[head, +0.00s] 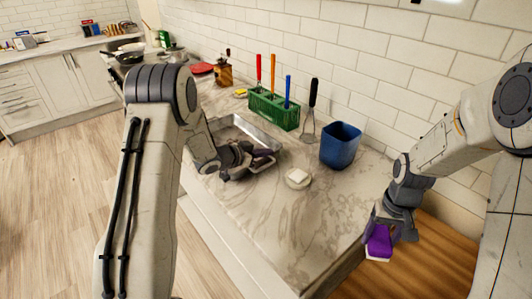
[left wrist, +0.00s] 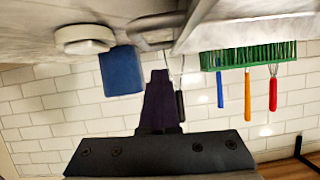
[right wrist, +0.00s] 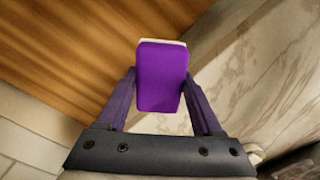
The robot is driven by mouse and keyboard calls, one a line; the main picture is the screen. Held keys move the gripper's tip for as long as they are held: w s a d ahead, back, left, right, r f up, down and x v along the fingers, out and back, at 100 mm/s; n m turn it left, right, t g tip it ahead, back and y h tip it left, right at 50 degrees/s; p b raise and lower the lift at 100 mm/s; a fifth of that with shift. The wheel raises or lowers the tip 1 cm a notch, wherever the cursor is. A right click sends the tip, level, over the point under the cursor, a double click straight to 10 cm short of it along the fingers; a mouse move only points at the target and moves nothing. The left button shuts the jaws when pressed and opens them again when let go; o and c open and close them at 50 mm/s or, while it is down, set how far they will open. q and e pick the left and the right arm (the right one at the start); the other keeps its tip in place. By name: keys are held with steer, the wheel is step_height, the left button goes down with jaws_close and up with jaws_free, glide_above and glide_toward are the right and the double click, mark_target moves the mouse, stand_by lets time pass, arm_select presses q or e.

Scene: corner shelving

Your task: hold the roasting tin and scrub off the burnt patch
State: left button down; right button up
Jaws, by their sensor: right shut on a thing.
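The grey metal roasting tin (head: 230,134) lies on the marble counter in the head view, partly hidden by my left arm. No burnt patch can be made out. My left gripper (head: 262,160) is at the tin's near right side; its fingers are together in the left wrist view (left wrist: 160,95). Whether the tin's rim is between them cannot be seen. My right gripper (head: 388,234) is shut on a purple sponge (head: 379,241) with a pale layer, held over the wooden surface at lower right. The sponge also shows between the fingers in the right wrist view (right wrist: 161,78).
A white dish with a pale block (head: 298,178) stands right of the tin. A blue container (head: 340,146) and a green rack (head: 272,112) of handled tools stand by the tiled wall. A yellow piece (head: 240,92) lies behind the tin. The counter's front right is clear.

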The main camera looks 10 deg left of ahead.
arm_select(q)
steer(key=c, duration=1.5)
jaws_free()
steer(key=o, duration=0.7)
steer(key=shift+c, duration=0.2)
